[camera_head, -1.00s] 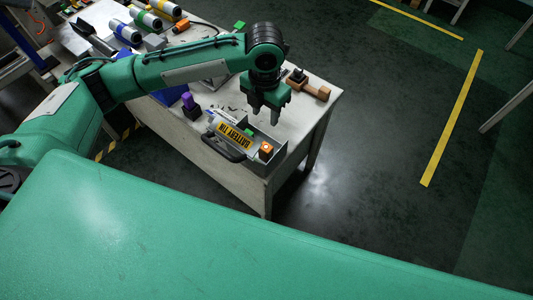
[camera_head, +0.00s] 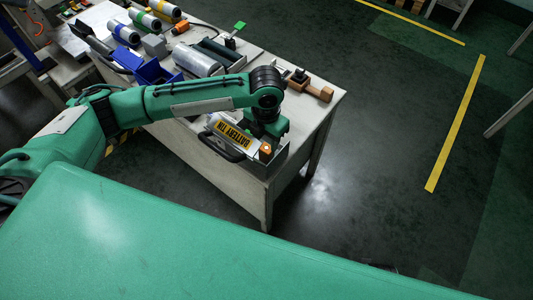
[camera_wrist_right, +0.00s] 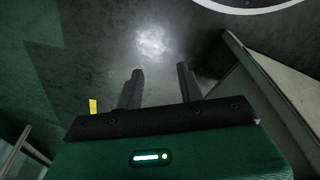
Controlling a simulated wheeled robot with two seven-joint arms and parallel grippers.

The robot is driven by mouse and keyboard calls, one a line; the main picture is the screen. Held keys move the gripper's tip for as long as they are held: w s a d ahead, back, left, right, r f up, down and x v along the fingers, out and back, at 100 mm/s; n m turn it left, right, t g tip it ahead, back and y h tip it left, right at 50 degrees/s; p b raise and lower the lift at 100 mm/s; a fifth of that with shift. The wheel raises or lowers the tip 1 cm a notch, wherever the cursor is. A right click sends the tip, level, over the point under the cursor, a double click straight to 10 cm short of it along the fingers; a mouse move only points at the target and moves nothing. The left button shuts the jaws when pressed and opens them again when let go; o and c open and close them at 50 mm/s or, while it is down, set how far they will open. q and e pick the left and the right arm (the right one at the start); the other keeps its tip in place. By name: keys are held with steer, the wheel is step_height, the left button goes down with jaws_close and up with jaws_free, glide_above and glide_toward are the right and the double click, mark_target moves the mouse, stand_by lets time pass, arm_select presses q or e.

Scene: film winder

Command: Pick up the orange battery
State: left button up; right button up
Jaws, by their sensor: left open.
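The orange battery (camera_head: 265,149) shows as a small orange block in the right end of the battery tin (camera_head: 235,138), a grey box with a yellow "BATTERY TIN" label at the table's near corner. My left gripper (camera_head: 268,133) points down at the tin, just behind the orange battery in the head view. Its fingertips are mostly hidden, and I cannot tell whether they touch anything. The wrist hides part of the tin's inside. My right gripper (camera_wrist_right: 159,80) is open and empty over the dark floor in the right wrist view.
The table (camera_head: 308,116) also holds a wooden-handled tool (camera_head: 315,90), a blue bin (camera_head: 157,74), a large grey roller (camera_head: 197,60) and several film canisters at the back. The tin's dark handle (camera_head: 222,147) faces the near edge. Floor right of the table is clear.

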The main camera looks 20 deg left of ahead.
mark_target(266, 148)
arm_select(q)
steer(key=shift+w+f, duration=0.2)
steer(key=shift+f, duration=2.55)
steer(key=c, duration=0.7)
steer(key=shift+r, duration=0.1)
